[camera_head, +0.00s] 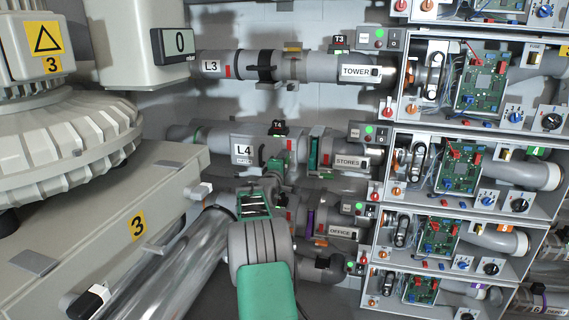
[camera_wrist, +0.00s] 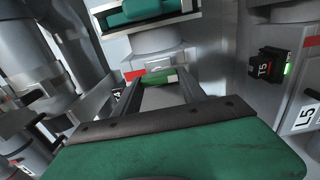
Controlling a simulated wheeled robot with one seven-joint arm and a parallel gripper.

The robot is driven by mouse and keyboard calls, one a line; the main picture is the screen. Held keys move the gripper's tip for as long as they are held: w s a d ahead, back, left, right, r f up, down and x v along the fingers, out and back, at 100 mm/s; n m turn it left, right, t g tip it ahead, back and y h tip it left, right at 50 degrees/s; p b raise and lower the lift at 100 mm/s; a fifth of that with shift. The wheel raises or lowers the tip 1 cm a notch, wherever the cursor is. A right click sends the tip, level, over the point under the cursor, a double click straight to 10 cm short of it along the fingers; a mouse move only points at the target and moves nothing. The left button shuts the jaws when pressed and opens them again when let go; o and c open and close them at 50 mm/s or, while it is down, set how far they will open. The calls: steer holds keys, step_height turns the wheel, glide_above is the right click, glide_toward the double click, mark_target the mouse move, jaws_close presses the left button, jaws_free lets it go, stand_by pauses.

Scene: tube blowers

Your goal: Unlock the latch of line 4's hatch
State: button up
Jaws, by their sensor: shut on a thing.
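Line 4's pipe carries a white hatch cover labelled L4 (camera_head: 243,150), at the middle of the head view. A T4 unit (camera_head: 278,129) sits above the pipe, to the right of the label. My gripper (camera_head: 266,184) reaches up from below, just under this pipe section. In the wrist view, my gripper (camera_wrist: 157,79) has its two dark fingers on either side of a small part with a green piece (camera_wrist: 160,77), which I take to be the latch. The fingers are shut on it. A red strip is close by on the left. The exact contact and the latch's position are hard to see.
The STORES pipe end (camera_head: 348,162) is to the right, with open control boxes (camera_head: 460,175) beyond. The L3 pipe (camera_head: 210,66) runs above. A large grey machine (camera_head: 60,130) fills the left. In the wrist view, a T5 unit (camera_wrist: 268,68) and L5 label (camera_wrist: 307,117) are close on the right.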

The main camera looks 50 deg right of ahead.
steer(key=o, duration=1.4)
steer(key=shift+c, duration=0.2)
steer(key=v, duration=0.7)
steer(key=shift+s+a+b, duration=0.2)
steer(key=shift+a+b, duration=0.1)
steer(key=shift+a, duration=0.1)
